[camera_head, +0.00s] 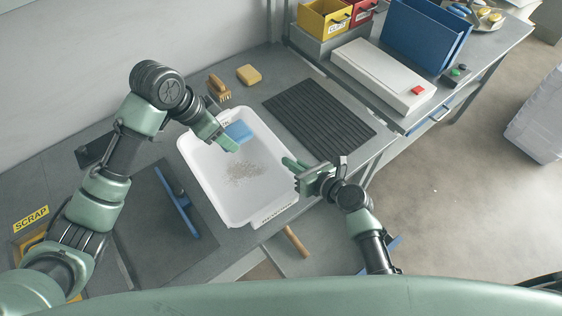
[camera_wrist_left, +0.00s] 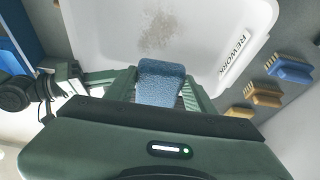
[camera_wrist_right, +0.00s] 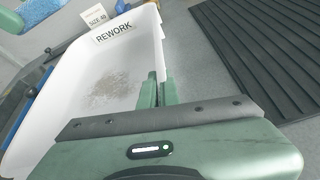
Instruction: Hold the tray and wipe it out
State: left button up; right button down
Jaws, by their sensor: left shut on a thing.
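The white tray (camera_head: 205,185), labelled REWORK, lies on the bench with a patch of grey-brown grit (camera_head: 243,172) on its floor. My left gripper (camera_wrist_left: 160,85) is shut on a blue sponge (camera_wrist_left: 162,82). The sponge also shows in the head view (camera_head: 238,131), over the far end of the tray; I cannot tell whether it touches the floor. My right gripper (camera_head: 298,166) is at the tray's right wall. In the right wrist view its fingers (camera_wrist_right: 157,92) stand close together on either side of that wall, shut on it.
A blue-handled tool (camera_head: 178,200) lies on the dark mat at left. A wooden handle (camera_head: 296,241) shows in front of the tray.

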aim_at(236, 189)
pick_arm(q)
jog(key=shift+f, duration=0.1)
dwell(0.5)
jog(key=f+m, duration=0.1)
jog(key=f, duration=0.2)
jog(key=f+m+g, duration=0.1)
jog(key=f+m, duration=0.1)
jog(key=f, duration=0.1)
jog(key=f+m+h, duration=0.1)
jog(key=f, duration=0.2)
jog(key=shift+w+a+f+g, duration=0.2)
jog(key=shift+w+a+g, duration=0.1)
jog(key=shift+w, duration=0.1)
jog(key=shift+f+m, duration=0.3)
jog(key=shift+f, duration=1.2)
jog(key=shift+s, duration=3.25)
jog(key=shift+f, duration=0.35)
jog(key=shift+f, duration=0.6)
